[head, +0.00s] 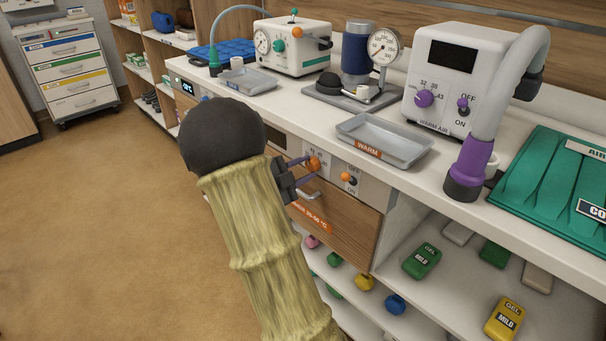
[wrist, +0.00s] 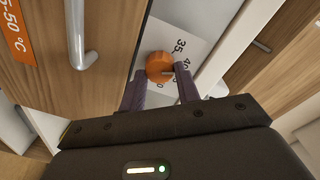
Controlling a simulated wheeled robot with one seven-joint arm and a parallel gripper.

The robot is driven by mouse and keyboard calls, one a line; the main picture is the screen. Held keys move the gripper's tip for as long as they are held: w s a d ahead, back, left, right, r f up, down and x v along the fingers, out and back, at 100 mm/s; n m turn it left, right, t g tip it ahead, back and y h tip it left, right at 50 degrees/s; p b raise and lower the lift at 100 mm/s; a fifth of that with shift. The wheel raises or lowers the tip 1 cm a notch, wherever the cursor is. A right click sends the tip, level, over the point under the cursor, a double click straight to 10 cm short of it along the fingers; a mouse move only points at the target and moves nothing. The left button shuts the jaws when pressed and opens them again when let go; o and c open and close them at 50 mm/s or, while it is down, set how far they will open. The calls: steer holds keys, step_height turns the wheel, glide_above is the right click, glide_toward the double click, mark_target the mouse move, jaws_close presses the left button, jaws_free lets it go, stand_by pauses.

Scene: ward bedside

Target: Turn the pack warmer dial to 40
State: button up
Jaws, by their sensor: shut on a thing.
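The pack warmer dial is an orange knob on a pale panel in the unit under the counter. It shows in the head view (head: 314,163) and the wrist view (wrist: 158,66). Printed numbers stand around it; 35 reads clearly and a 40 seems to sit beside it. A small grey mark on the knob points rightward in the wrist view, towards the numbers; its exact setting cannot be told. My gripper (head: 306,168) has its purple fingers on either side of the knob, shut on it; they also show in the wrist view (wrist: 161,88).
An orange OFF/ON switch (head: 348,179) sits right of the dial. Below is a wooden drawer (head: 345,215) with a metal handle (wrist: 76,40). A WARM tray (head: 395,151) and a warm-air unit (head: 447,75) with a purple dial stand on the counter. The floor at left is clear.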

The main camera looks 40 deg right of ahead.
steer(key=shift+f, duration=0.1)
stand_by(0.3)
steer(key=o, duration=1)
steer(key=shift+c, duration=0.2)
steer(key=a+p, duration=0.2)
steer(key=a, duration=1.5)
steer(key=shift+s+a+r+p, duration=0.2)
steer(key=shift+s+r+p, duration=0.1)
steer(key=shift+r+p, duration=0.1)
